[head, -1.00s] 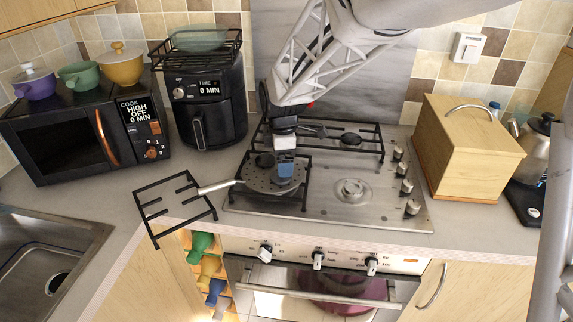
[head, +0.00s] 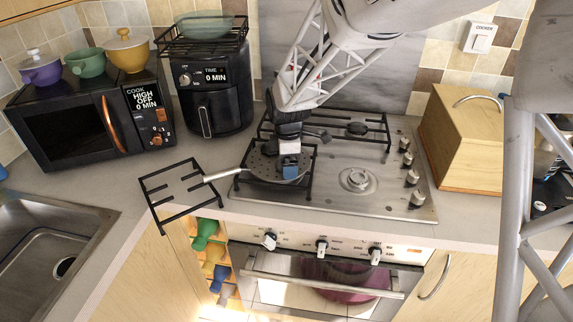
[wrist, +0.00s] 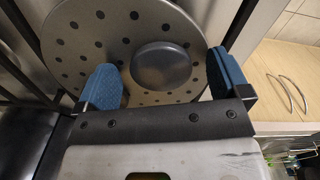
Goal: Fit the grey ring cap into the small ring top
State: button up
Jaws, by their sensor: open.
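The grey ring cap (wrist: 161,66) is a round, dark disc. It lies on the perforated grey pan (wrist: 85,45) in the wrist view. The pan (head: 262,172) sits on the front left hob grate in the head view, where my gripper hides most of the cap. My gripper (wrist: 165,82) is open, with one blue fingertip on each side of the cap in the picture and gaps between. In the head view my gripper (head: 289,164) is low over the pan. A silver ring top (head: 358,180) without a dark cap shows at the front right of the hob.
Another burner with a dark cap (head: 356,129) is at the back right under a grate. A loose black grate (head: 182,190) lies on the counter left of the hob. A wooden bread bin (head: 462,140) stands right of the knobs. The air fryer (head: 212,95) stands behind left.

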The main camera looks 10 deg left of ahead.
dwell(0.4)
jog(key=c, duration=1.1)
jog(key=shift+r, duration=0.1)
jog(key=shift+r, duration=0.7)
notch_tip(320, 180, up, 2)
jog(key=shift+r, duration=0.1)
jog(key=s+d, duration=0.2)
jog(key=s, duration=0.2)
jog(key=s+d, duration=0.2)
jog(key=s, duration=0.3)
jog(key=s+d+r, duration=0.1)
jog(key=s+d, duration=0.2)
jog(key=s, duration=0.2)
jog(key=shift+s+r, duration=0.1)
jog(key=shift+s, duration=0.1)
